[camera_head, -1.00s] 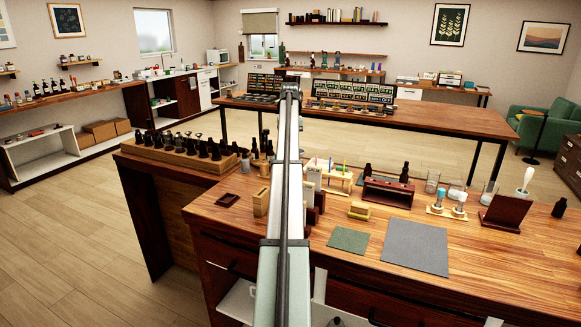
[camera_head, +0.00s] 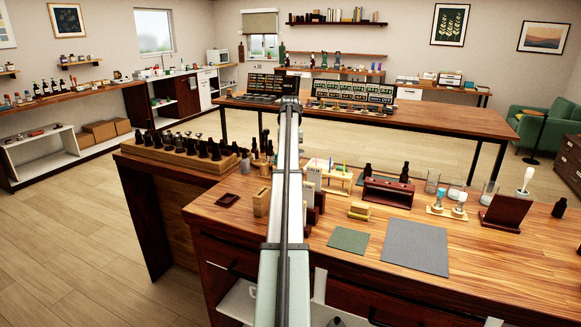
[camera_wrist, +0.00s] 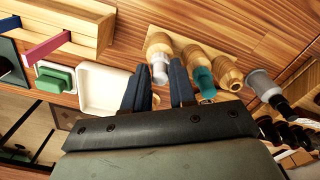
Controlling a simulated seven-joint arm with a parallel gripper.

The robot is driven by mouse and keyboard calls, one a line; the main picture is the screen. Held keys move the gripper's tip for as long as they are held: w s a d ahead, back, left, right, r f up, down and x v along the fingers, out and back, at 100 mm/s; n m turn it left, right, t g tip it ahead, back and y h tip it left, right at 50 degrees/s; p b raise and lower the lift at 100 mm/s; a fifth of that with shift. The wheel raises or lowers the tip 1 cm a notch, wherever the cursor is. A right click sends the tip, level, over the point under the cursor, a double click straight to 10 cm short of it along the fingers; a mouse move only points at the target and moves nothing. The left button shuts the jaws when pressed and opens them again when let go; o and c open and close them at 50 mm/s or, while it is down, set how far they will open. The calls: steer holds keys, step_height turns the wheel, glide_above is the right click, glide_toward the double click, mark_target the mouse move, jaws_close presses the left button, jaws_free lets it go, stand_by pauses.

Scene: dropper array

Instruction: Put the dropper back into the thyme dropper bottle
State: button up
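My gripper (camera_wrist: 158,85) shows in the wrist view as two dark blue fingers with a gap between them. I see no dropper clearly held in the gap; a small brownish bit low between the fingers is unclear. In the head view my arm hides the gripper. Several dark dropper bottles (camera_head: 203,149) stand in a stepped wooden rack (camera_head: 175,158) at the left; their labels are unreadable, so I cannot tell which is thyme. A grey translucent bottle with a black end (camera_wrist: 264,87) is right of the fingers in the wrist view.
Wooden round-bodied pieces with clear and teal tips (camera_wrist: 203,82) lie beyond the fingers. A white tray (camera_wrist: 98,88) and green block (camera_wrist: 57,78) are left. In the head view, a brown stand (camera_head: 388,193) and grey mat (camera_head: 415,247) are on the counter, right of my arm.

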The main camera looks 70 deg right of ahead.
steer(key=shift+c, duration=1.4)
steer(key=shift+r, duration=0.65)
steer(key=shift+r, duration=4.05)
